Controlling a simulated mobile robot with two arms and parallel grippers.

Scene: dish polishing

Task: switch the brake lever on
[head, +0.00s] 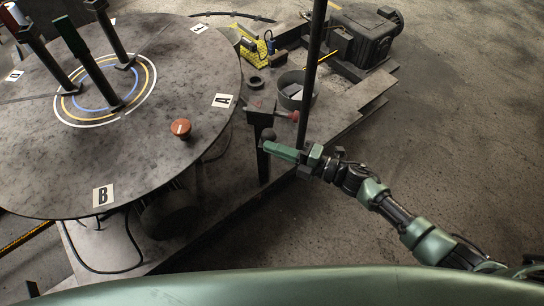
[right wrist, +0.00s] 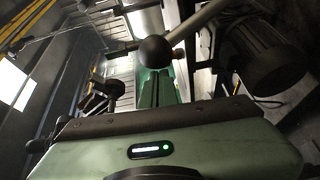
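The brake lever shows as a round black knob (head: 268,134) on a dark post (head: 263,160) at the right side of the round table. In the right wrist view, the knob (right wrist: 154,50) sits on the end of a pale rod (right wrist: 200,20) that slants up to the right. My right gripper (head: 268,147) is just below the knob in the head view, its green fingers together and pointing left. My left gripper is not in view.
The round table (head: 60,165) carries dark posts (head: 100,75), a red-brown knob (head: 181,129) and letter labels. A red handle (head: 290,116), a grey round container (head: 296,90) and a motor (head: 365,35) are beyond my gripper. A tall dark pole (head: 312,70) stands close by.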

